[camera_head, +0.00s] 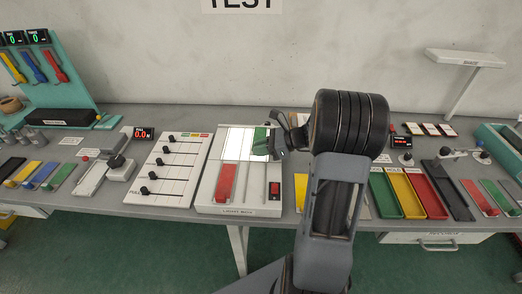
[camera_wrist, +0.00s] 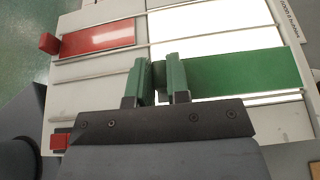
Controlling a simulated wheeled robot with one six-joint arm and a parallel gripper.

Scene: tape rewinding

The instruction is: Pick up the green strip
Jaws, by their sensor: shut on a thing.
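The green strip (camera_head: 260,138) lies over the right part of the lit white panel on the light bench (camera_head: 242,207). In the wrist view the green strip (camera_wrist: 245,72) runs to the right from my gripper (camera_wrist: 160,78), across the glowing panel. My gripper is shut on the near end of the strip, with its two fingers on either side of the end tab. In the head view my gripper (camera_head: 277,147) is at the right end of the panel, partly hidden by my wrist. I cannot tell whether the strip is touching the panel.
A red strip (camera_head: 226,182) lies on the same bench, left of the green one. A red switch (camera_head: 274,189) is at its front right. A slider board (camera_head: 170,168) stands left, and coloured trays (camera_head: 408,193) stand right. A shelf (camera_head: 464,58) rises at the back right.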

